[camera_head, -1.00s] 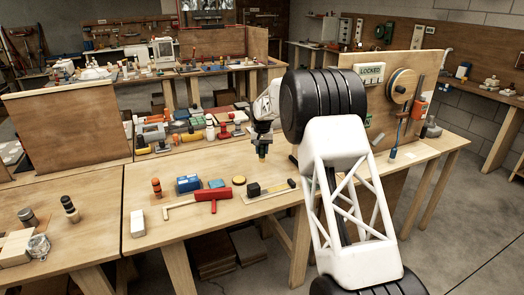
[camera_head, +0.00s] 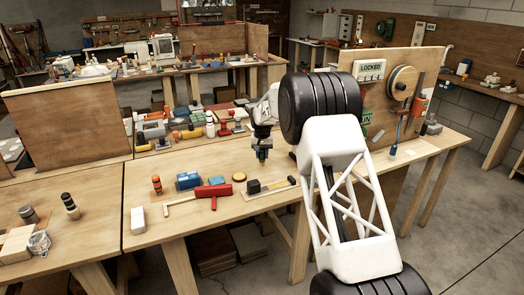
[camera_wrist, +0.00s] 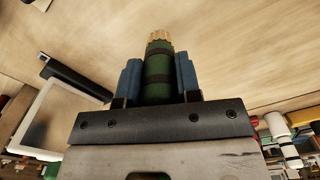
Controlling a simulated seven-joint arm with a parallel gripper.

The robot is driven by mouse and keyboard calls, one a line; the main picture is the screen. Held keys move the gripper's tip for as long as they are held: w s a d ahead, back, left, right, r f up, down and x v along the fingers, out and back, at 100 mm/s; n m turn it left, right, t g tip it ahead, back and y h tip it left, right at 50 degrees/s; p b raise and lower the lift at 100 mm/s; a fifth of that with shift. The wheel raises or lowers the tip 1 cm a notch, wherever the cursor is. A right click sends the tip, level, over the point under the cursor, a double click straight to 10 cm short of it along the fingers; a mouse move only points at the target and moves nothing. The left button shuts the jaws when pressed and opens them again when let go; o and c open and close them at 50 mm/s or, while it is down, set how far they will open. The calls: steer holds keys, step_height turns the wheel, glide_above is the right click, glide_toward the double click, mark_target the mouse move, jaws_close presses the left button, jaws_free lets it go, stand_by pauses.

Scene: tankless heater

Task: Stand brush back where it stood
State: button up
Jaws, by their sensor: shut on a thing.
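My gripper (camera_wrist: 159,75) is shut on the brush (camera_wrist: 158,78), a green cylinder with dark bands and a tan tip. Its two blue fingers press on either side of it. The tan end points away from the wrist, toward a pale wooden surface. In the head view my gripper (camera_head: 262,152) hangs above the back part of the middle table, with the green brush in it. The exact gap between brush and table is hard to tell.
On the table (camera_head: 150,228) stand an orange-and-black cylinder (camera_head: 157,185), blue boxes (camera_head: 188,180), a red tool (camera_head: 212,192), a yellow disc (camera_head: 239,177) and a board with a dark block (camera_head: 254,187). Cluttered goods lie behind. An upright panel (camera_head: 405,65) stands at right.

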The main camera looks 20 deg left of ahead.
mark_target(262, 159)
steer(key=shift+f, duration=1)
steer(key=shift+f, duration=0.5)
stand_by(0.3)
steer(key=o, duration=1)
steer(key=shift+r, duration=3.85)
